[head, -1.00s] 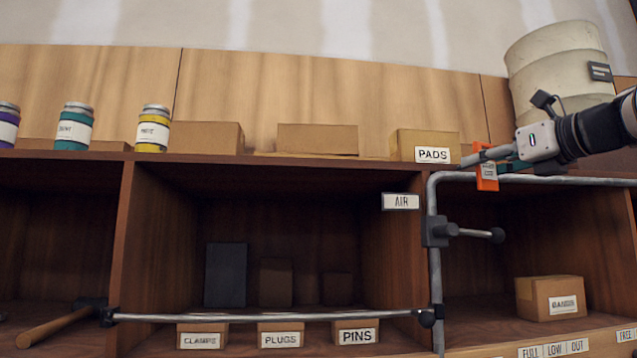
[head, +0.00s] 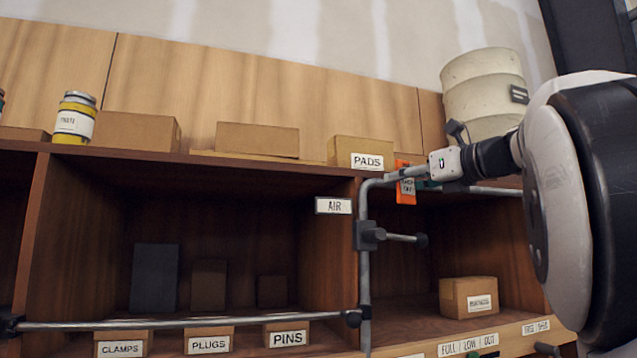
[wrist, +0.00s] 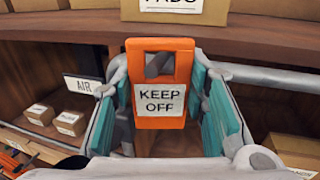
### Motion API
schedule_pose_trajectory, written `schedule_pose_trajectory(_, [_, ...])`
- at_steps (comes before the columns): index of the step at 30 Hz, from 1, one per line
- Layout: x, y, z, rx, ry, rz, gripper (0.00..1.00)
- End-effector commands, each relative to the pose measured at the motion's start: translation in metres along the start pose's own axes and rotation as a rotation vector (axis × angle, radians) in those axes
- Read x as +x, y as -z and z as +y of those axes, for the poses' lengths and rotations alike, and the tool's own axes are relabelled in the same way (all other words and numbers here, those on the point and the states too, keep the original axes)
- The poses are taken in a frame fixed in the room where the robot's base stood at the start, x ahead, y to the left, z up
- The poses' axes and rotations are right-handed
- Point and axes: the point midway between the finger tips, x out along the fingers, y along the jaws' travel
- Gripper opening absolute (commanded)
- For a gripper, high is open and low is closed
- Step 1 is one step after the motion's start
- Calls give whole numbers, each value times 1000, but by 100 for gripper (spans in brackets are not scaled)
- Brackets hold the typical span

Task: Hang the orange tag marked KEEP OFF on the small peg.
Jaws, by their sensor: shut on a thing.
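The orange tag (wrist: 180,65) faces the wrist camera with KEEP OFF on its white label; in the head view the tag (head: 405,186) hangs upright in front of the upper grey pipe. My gripper (head: 412,176) is shut on it, its teal-padded fingers on either side in the wrist view (wrist: 165,105). A dark grey piece shows through the tag's slot; I cannot tell what it is. The small peg (head: 400,238) is a short rod with a dark ball end, sticking out from a black clamp on the upright pipe. It is below the tag, apart from it.
The grey pipe (head: 364,290) bends at the shelf's top edge and runs right, close behind my gripper. A long rail (head: 200,323) crosses the lower front. The PADS box (head: 360,152) sits above left. An AIR sign (head: 333,206) is left of the pipe. A drum (head: 485,90) stands behind.

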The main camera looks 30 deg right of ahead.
Motion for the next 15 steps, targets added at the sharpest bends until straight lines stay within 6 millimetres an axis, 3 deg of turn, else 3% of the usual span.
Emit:
schedule_pose_trajectory(14, [0,0,0,0,-1,0,21])
schedule_pose_trajectory(15, [0,0,0,0,-1,0,49])
